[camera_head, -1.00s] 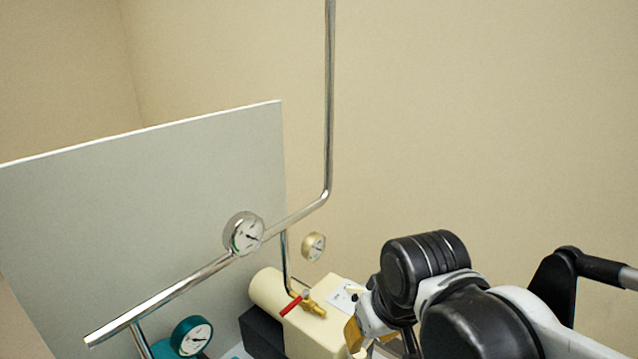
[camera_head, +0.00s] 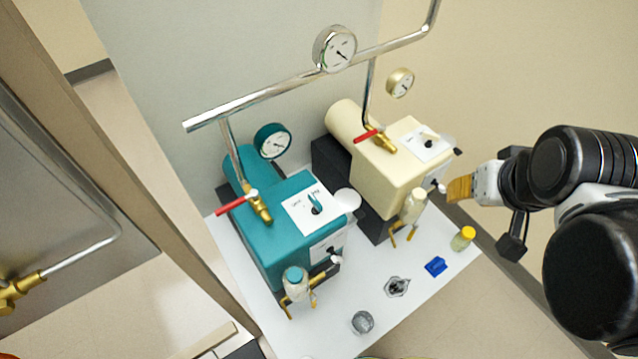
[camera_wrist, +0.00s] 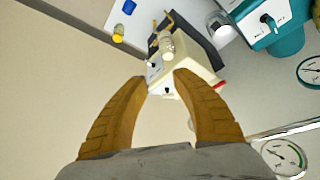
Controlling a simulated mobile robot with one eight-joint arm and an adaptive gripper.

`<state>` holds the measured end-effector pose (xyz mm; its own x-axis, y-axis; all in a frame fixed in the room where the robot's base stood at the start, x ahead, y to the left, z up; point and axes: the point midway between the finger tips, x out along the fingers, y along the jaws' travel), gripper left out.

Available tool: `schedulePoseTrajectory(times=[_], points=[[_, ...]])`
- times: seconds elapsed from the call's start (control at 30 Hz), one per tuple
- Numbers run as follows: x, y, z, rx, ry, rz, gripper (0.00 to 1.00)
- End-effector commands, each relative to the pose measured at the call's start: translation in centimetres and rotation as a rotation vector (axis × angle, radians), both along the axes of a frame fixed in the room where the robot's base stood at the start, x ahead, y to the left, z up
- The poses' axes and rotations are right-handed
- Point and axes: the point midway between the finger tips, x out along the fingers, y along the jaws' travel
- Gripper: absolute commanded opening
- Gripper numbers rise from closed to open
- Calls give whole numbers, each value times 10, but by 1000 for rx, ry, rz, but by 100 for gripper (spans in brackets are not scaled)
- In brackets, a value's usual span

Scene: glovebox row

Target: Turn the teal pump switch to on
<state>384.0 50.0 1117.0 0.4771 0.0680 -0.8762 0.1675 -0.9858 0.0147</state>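The teal pump (camera_head: 290,235) stands on the white bench, left of the cream pump. Its switch (camera_head: 316,209) is a small dark knob with a teal pointer on a white label on its top; the label's words are too small to read surely. In the wrist view the teal pump (camera_wrist: 287,40) is at the upper right, with its switch (camera_wrist: 267,20) showing. My gripper (camera_head: 462,188) is at the right, beside the cream pump and away from the teal one. In the wrist view its two tan fingers (camera_wrist: 160,78) are apart with nothing between them.
The cream pump (camera_head: 378,170) stands between my gripper and the teal pump. A steel pipe (camera_head: 265,93) with gauges runs above both. Red-handled valves, glass bottles, a yellow-capped vial (camera_head: 463,239) and a blue block (camera_head: 436,266) are nearby. A brown post (camera_head: 130,180) stands at left.

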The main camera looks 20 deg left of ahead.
Motion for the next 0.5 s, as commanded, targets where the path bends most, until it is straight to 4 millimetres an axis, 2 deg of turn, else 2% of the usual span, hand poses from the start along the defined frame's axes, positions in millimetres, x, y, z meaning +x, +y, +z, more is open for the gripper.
schedulePoseTrajectory(times=[0.03, 0.23, 0.37, 0.5], points=[[9, 20, 10, -10, 33, 58, 32], [28, 94, 12, -64, 170, 264, 32], [32, 147, 6, -109, 254, 398, 32], [27, 203, -8, -163, 338, 534, 32]])
